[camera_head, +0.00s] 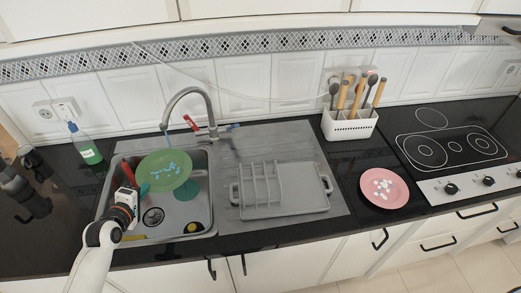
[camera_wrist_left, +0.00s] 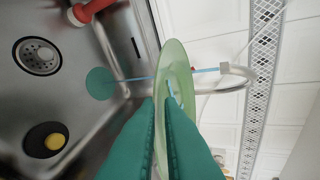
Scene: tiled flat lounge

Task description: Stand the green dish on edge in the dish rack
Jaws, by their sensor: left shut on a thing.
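The green dish (camera_head: 165,171) is over the left part of the sink, with pale blue bits showing on its face. My left gripper (camera_head: 137,190) is shut on the near left edge of the dish. In the left wrist view, the dish (camera_wrist_left: 176,75) appears nearly edge-on between the two green fingers (camera_wrist_left: 163,125). The grey dish rack (camera_head: 310,200) stands on the drainboard right of the sink, with upright dividers on its left side and an open tray on its right. The rack's slots look empty. My right gripper is out of view.
The faucet (camera_head: 190,92) arches behind the dish. A green bottle (camera_head: 86,145) stands left of the sink. A pink plate (camera_head: 383,187) with white bits lies right of the rack. A white utensil holder (camera_head: 349,124) stands behind. A black and yellow item (camera_wrist_left: 46,140) is in the sink.

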